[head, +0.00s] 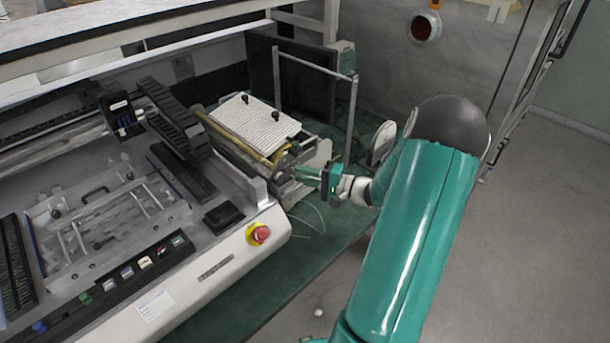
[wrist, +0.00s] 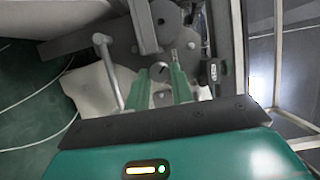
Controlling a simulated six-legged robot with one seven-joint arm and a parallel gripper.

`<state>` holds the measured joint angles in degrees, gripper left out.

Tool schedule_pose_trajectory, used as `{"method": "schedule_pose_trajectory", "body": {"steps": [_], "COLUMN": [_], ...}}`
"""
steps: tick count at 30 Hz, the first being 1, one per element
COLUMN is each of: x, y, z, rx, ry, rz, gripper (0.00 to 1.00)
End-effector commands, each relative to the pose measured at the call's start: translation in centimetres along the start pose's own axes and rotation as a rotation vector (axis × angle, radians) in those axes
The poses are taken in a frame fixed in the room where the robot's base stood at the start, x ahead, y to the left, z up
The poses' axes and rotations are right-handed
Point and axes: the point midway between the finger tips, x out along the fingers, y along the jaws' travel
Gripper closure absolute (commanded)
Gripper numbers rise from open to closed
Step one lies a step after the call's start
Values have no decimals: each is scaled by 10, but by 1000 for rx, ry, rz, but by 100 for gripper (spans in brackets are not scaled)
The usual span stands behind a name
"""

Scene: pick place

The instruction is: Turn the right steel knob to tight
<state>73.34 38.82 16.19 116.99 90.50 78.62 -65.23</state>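A small round steel knob (wrist: 160,71) with a dark slanted mark on its face shows in the wrist view, on the end of a grey metal machine part (wrist: 165,20). My gripper (wrist: 160,82) has its two green fingers apart, one on each side of the knob. I cannot tell whether either finger touches it. In the head view my gripper (head: 302,173) reaches left to the end of the small machine (head: 297,160); the knob is too small to make out there.
A ribbed white plate (head: 255,122) tops the small machine. A metal frame (head: 352,110) rises behind. A large machine with a red stop button (head: 260,234) fills the left. Thin wires (head: 310,215) lie below.

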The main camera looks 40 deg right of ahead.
Motion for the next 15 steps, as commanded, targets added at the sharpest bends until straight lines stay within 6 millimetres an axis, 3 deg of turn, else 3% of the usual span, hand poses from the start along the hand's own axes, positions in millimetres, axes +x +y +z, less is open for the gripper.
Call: {"method": "schedule_pose_trajectory", "body": {"steps": [1,3,8,15], "x": [0,0,0,0], "y": [0,0,0,4], "z": [0,0,0,1], "rx": [0,0,31,267], "ry": [0,0,1,-1], "rz": [-1,-1,-14,-112], "gripper": [89,99,99,99]}}
